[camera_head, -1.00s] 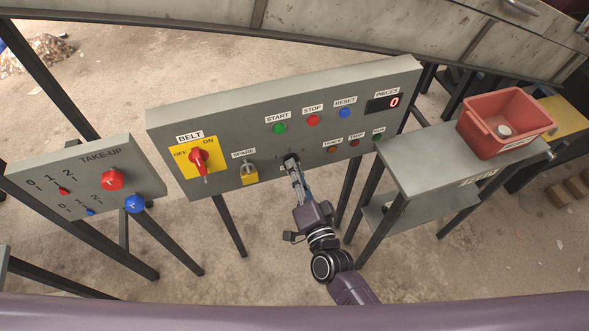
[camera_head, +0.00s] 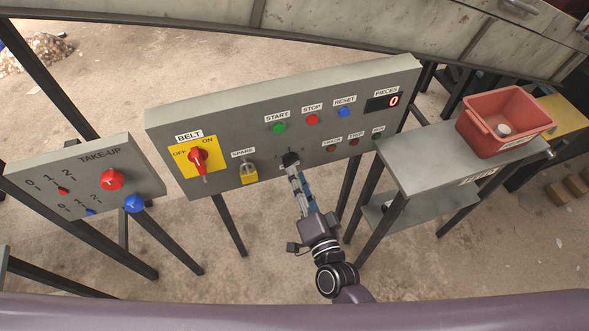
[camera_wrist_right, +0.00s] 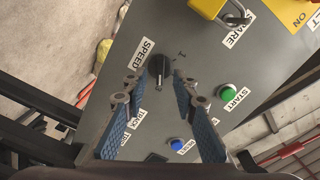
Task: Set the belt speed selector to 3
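The belt speed selector is a small black knob (camera_head: 290,158) low on the grey control panel (camera_head: 230,112). In the right wrist view the knob (camera_wrist_right: 160,68) sits beside the SPEED label (camera_wrist_right: 143,53). A light mark shows on its pointer end, toward the bottom of that view. One scale mark shows near it; the other numbers are hidden or too small to read. My right gripper (camera_head: 291,172) points at the knob from below and in front. Its blue-padded fingers (camera_wrist_right: 157,79) are apart, one on each side of the knob, with visible gaps. My left gripper is not in view.
The panel also carries the red BELT switch (camera_head: 199,160), a yellow SPARE padlock (camera_head: 248,174), and START (camera_head: 279,127), STOP (camera_head: 312,119) and RESET (camera_head: 344,112) buttons. A TAKE-UP panel (camera_head: 85,175) stands left. A side table (camera_head: 425,160) with a red bin (camera_head: 507,130) stands right.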

